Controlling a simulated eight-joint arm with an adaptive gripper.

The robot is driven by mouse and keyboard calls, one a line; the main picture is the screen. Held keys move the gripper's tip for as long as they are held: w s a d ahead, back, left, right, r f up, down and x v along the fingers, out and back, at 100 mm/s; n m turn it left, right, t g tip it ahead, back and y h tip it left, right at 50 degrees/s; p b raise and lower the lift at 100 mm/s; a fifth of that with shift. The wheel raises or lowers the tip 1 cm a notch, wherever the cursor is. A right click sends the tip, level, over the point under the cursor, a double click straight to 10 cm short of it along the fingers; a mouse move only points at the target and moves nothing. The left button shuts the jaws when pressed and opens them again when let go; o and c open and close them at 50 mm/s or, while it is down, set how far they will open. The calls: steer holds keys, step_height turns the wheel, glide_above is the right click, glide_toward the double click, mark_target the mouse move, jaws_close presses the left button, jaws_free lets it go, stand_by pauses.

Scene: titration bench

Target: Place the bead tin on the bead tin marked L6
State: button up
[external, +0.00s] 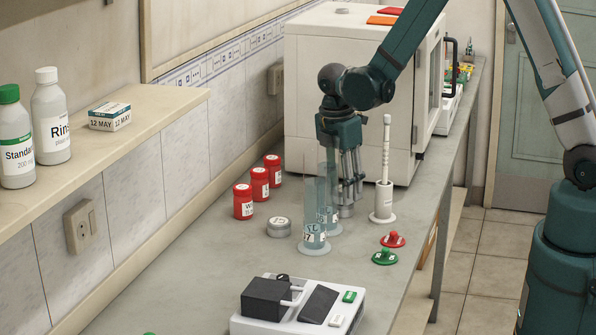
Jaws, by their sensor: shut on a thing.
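A low round silver tin (279,228) with a pale marked lid stands on the bench, left of the glass cylinders. Its marking is too small to read surely. My gripper (347,205) points down behind and right of the glass cylinders, with its fingers shut. A small grey piece, seemingly the other bead tin (346,211), shows at the fingertips; the fingers and glass partly hide it. I cannot tell its height above the bench. The gripper is apart from the standing tin, to its right and farther back.
Tall glass cylinders (314,214) stand between the standing tin and my gripper. Red-capped jars (243,204) line the wall side. A white stand with a rod (383,202), red and green knobbed discs (384,257) and a white instrument (260,325) are also close by.

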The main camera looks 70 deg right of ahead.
steer(key=shift+f, duration=0.2)
steer(key=o, duration=0.9)
steer(key=shift+r, duration=0.25)
steer(key=shift+w+a+r, duration=0.15)
steer(key=shift+a+r, duration=0.05)
steer(key=shift+r, duration=1.8)
steer(key=shift+w+a+r, duration=0.1)
steer(key=shift+a+r, duration=0.15)
steer(key=shift+r, duration=1.7)
steer(key=shift+w+a+r, duration=0.15)
steer(key=shift+a+r, duration=0.05)
steer(key=shift+r, duration=1.8)
